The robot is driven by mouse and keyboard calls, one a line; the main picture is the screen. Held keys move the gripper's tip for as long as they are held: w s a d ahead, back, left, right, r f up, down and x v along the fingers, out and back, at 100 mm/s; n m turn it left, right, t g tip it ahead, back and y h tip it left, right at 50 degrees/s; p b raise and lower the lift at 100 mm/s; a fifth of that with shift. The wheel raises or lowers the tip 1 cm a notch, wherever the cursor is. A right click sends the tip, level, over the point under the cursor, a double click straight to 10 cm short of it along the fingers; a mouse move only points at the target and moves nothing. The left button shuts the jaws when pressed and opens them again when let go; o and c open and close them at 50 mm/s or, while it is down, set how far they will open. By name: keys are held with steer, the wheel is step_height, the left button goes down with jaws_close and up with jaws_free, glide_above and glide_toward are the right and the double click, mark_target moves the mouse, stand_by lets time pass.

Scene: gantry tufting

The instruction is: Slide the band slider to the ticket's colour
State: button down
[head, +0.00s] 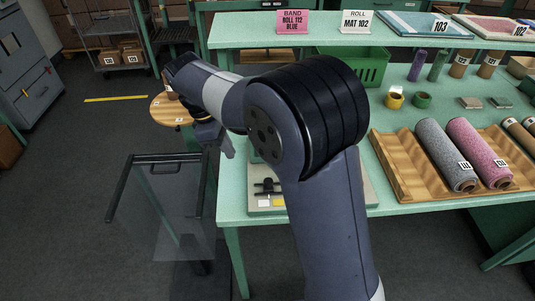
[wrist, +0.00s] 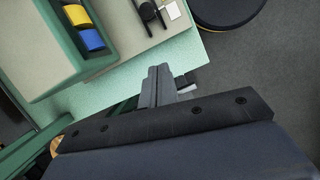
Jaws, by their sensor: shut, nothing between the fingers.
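The black band slider (head: 267,187) sits on a beige panel (head: 262,209) at the table's left front, partly hidden by my arm. Pale and yellow patches show below it. In the wrist view the black slider (wrist: 150,12) is at the top, beside a white patch (wrist: 173,11). Blue (wrist: 92,40) and yellow (wrist: 78,15) bands show in a green-edged housing. Which colour the slider marks I cannot tell. My gripper (head: 229,151) is shut and empty near the table's left edge, apart from the slider; its fingers (wrist: 158,77) show in the wrist view.
A wooden rack (head: 398,181) with grey and pink rolls is on the right of the table. A green crate (head: 354,66) and small tape rolls stand behind. A clear-sided cart (head: 163,205) stands left of the table. Open floor lies further left.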

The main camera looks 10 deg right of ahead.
steer(key=p, duration=0.1)
glide_toward(263, 187)
steer(key=a+f, duration=0.1)
steer(key=f, duration=0.1)
steer(key=a+f, duration=0.1)
steer(key=shift+w+a+f, duration=0.2)
steer(key=shift+w+a, duration=0.1)
steer(key=shift+a, duration=0.05)
steer(key=d, duration=0.2)
steer(key=d+p, duration=0.1)
steer(key=shift+s+d+f, duration=0.1)
steer(key=shift+s+f, duration=0.15)
steer(key=shift+s, duration=0.1)
steer(key=shift+d+f, duration=0.15)
steer(key=shift+d, duration=0.15)
steer(key=d, duration=0.7)
steer(key=shift+s, duration=0.15)
